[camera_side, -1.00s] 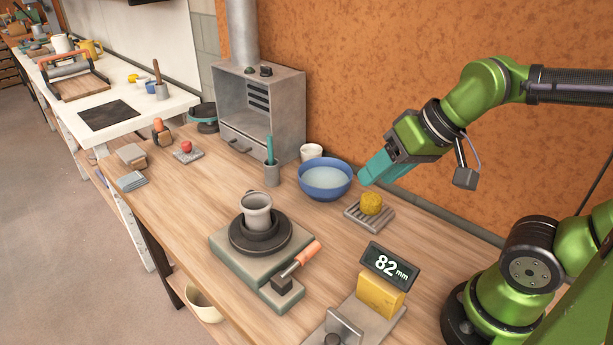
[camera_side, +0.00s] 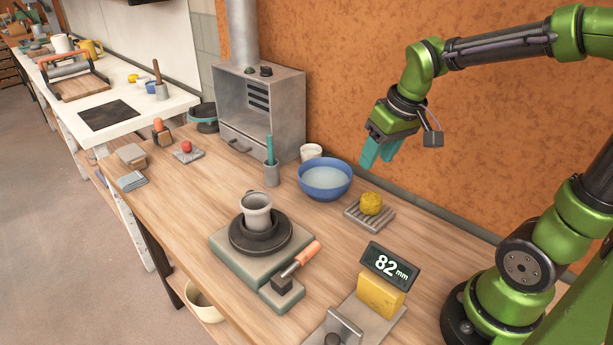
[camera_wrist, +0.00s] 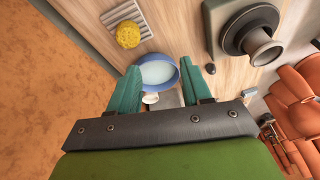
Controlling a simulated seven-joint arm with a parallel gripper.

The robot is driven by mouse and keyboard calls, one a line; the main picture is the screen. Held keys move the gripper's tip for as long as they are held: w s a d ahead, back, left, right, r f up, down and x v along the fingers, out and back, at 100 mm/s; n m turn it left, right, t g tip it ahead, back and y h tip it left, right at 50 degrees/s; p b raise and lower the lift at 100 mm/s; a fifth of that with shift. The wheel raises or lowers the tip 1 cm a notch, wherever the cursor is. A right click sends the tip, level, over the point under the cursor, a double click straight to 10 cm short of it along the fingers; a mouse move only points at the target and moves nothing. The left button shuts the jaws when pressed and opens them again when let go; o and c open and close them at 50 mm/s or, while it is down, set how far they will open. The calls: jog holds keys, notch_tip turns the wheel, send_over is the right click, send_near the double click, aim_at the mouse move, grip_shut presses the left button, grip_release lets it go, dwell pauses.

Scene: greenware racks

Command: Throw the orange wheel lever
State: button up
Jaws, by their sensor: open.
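The orange wheel lever (camera_side: 301,259) is tilted up to the right from a dark block at the front of the grey wheel base (camera_side: 221,244). A grey clay pot (camera_side: 257,209) stands upright on the dark round wheel head (camera_side: 284,236). My gripper (camera_side: 379,153) is open and empty, in the air above and behind the blue bowl and yellow sponge, well apart from the lever. In the wrist view my gripper's teal fingers (camera_wrist: 158,88) are spread, with the bowl beyond them. The wheel shows there at upper right; I cannot make out the lever.
A blue bowl of water (camera_side: 325,190) and a yellow sponge (camera_side: 371,203) on a ridged dish stand behind the wheel. A gauge reading 82 mm (camera_side: 391,266) stands right of the lever. A metal kiln (camera_side: 285,117) stands at the back. Bare table lies left of the wheel.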

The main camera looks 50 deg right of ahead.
aim_at(307, 248)
jog(key=w+d+f+n+g, duration=0.1)
jog(key=w+d+f+g, duration=0.1)
jog(key=d+f, duration=0.3)
jog(key=shift+w+d+f+g, duration=0.3)
jog(key=shift+w+d, duration=0.25)
jog(key=shift+d, duration=0.2)
